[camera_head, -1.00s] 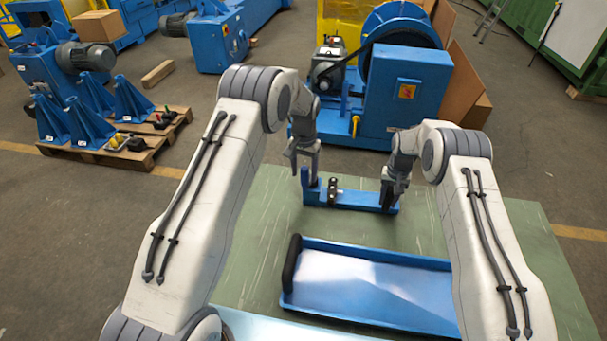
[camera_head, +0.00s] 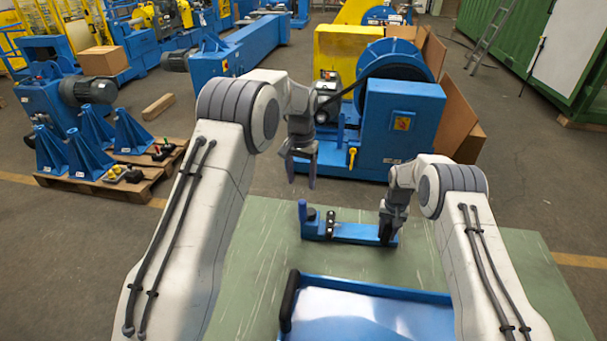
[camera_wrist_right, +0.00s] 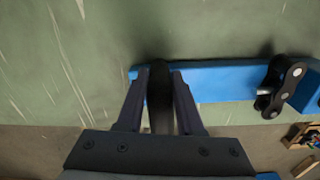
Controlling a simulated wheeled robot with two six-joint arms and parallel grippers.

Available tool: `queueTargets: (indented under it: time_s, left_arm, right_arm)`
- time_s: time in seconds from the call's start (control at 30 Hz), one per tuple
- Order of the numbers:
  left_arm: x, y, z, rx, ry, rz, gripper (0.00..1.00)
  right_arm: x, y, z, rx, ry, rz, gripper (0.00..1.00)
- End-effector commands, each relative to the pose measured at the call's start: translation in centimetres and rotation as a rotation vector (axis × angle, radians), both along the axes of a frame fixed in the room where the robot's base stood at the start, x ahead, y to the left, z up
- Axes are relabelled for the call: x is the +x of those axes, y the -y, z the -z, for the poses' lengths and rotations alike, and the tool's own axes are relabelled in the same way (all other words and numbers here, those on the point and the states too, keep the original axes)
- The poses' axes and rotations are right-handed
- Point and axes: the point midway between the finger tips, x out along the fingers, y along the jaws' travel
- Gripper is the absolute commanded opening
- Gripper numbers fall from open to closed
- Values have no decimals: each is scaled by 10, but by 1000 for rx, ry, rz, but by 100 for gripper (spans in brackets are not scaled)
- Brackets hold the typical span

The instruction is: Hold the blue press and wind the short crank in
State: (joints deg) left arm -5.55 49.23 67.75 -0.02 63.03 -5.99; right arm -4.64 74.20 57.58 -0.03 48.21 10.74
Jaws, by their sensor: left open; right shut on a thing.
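The blue press (camera_head: 355,233) is a blue bar lying on the green table, with a dark chain piece (camera_head: 331,222) near its left end. My right gripper (camera_head: 388,238) is shut on a dark grip at the press's right end. The right wrist view shows its fingers (camera_wrist_right: 159,75) around this black grip (camera_wrist_right: 160,95), with the blue bar (camera_wrist_right: 215,80) beyond and the chain piece (camera_wrist_right: 278,85) at right.
A blue machine (camera_head: 403,125) stands behind the table. A pallet (camera_head: 105,182) with blue stands is at far left. The table left of the press is clear.

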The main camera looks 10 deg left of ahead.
Motion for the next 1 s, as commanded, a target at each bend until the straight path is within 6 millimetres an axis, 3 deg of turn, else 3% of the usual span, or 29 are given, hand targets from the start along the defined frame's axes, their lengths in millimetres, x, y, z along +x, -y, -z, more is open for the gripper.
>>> queueTargets:
  time_s: [0.03,0.07,0.1,0.13,0.43,0.57,1.0]
  left_arm:
    - [0,0,0,0,0,0,64]
    - [0,0,0,0,0,0,64]
    - [0,0,0,0,0,0,64]
    - [0,0,0,0,0,0,64]
    - [0,0,0,0,0,0,64]
    - [0,0,0,0,0,0,64]
    - [0,0,1,0,0,0,64]
  right_arm:
    - [1,0,-1,1,2,3,0]
    - [1,0,-1,1,2,3,48]
    - [1,0,-1,1,2,2,63]
    - [1,0,-1,1,2,2,71]
    - [0,0,-1,1,1,1,71]
    - [1,0,-10,1,2,0,71]
    - [1,0,-96,1,3,1,71]
